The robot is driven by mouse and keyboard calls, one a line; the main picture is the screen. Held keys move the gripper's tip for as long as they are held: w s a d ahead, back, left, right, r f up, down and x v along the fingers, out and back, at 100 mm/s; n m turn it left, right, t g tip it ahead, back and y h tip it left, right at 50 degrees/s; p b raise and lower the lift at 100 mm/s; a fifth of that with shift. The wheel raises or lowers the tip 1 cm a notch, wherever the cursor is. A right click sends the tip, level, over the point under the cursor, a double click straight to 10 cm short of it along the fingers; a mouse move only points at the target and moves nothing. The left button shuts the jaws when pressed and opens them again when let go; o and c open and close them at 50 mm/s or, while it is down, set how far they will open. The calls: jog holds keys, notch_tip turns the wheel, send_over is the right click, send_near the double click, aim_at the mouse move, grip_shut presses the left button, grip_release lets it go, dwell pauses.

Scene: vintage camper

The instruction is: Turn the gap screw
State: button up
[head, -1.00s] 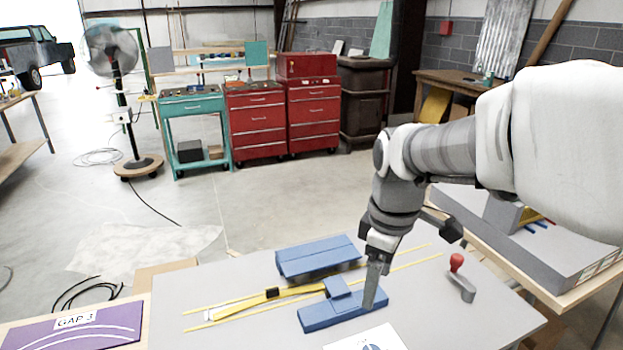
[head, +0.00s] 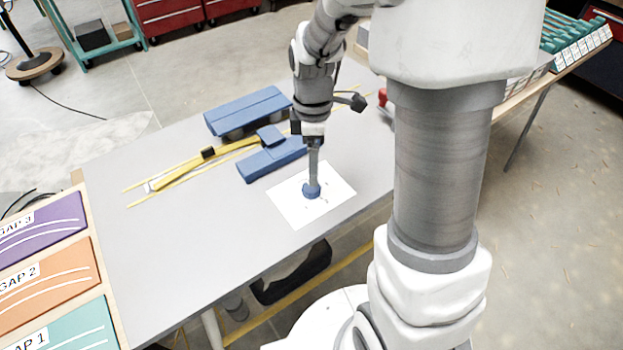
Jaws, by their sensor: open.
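A small round blue knob (head: 311,193), likely the gap screw, sits on a white sheet (head: 290,208) near the front of the grey table. My gripper (head: 314,181) points straight down with its fingertips right at the knob. Seen from this side the fingers overlap, so whether they touch the knob cannot be told. The gripper is open. A long blue block (head: 262,165) with a smaller raised blue piece (head: 270,137) lies just behind the sheet. A yellow strip (head: 185,174) with a dark clip runs left from it.
A larger blue block (head: 247,110) lies farther back. Panels marked GAP 3 (head: 45,226), GAP 2 (head: 50,275) and GAP 1 (head: 80,330) lie at the left. A red-topped lever (head: 383,97) is partly hidden by my arm. The table's front left (head: 160,270) is bare.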

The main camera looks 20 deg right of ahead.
aim_at(311, 190)
jog(key=f, duration=0.6)
jog(key=shift+s+f+b, duration=0.2)
jog(key=shift+f+b, duration=0.05)
jog(key=shift+b, duration=0.1)
grip_shut()
